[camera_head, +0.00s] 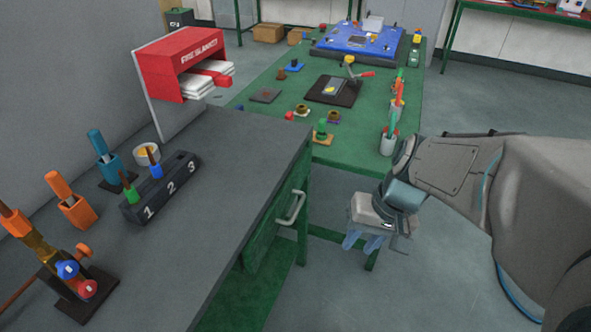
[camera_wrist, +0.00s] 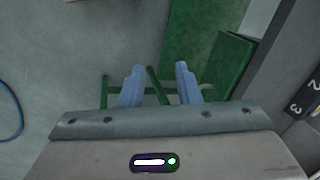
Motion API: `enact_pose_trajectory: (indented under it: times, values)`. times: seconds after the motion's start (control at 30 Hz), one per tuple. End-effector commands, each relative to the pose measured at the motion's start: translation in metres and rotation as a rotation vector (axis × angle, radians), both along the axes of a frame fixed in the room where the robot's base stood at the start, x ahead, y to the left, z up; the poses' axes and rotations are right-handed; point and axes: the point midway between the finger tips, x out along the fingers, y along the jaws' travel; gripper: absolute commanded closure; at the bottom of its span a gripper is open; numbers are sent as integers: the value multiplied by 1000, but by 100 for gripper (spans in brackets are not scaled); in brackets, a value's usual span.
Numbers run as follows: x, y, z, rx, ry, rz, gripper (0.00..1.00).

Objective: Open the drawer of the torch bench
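The torch bench (camera_head: 235,170) has a dark grey top and a green frame; it stands at the left in the head view. Its green drawer front (camera_head: 265,235) is under the right edge and looks closed. A light grey loop handle (camera_head: 291,208) sticks out from it. My gripper (camera_head: 364,243) is to the right of the handle, apart from it, with blue fingers pointing down. In the wrist view my gripper (camera_wrist: 160,68) shows its two fingers spread with nothing held between them. A green panel (camera_wrist: 226,65) lies right of the fingers there; the handle is not clear in that view.
On the bench stand a numbered black block (camera_head: 160,187), an orange holder (camera_head: 77,211) and a torch stand (camera_head: 72,285). A red fire blanket box (camera_head: 185,60) is behind. A green table (camera_head: 270,120) stands beyond. Floor right of the bench is open.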

Motion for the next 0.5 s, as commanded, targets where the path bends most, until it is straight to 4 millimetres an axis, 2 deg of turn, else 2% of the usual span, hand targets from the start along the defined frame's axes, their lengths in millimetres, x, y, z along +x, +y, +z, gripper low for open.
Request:
enact_pose_trajectory:
  times: [0.03,0.1,0.3,0.5]
  values:
    - [9,6,-32,75,40,-8,70]
    - [22,16,-52,188,72,-13,70]
    - [72,33,-103,542,76,-67,70]
    - [130,23,-135,861,-41,-164,70]
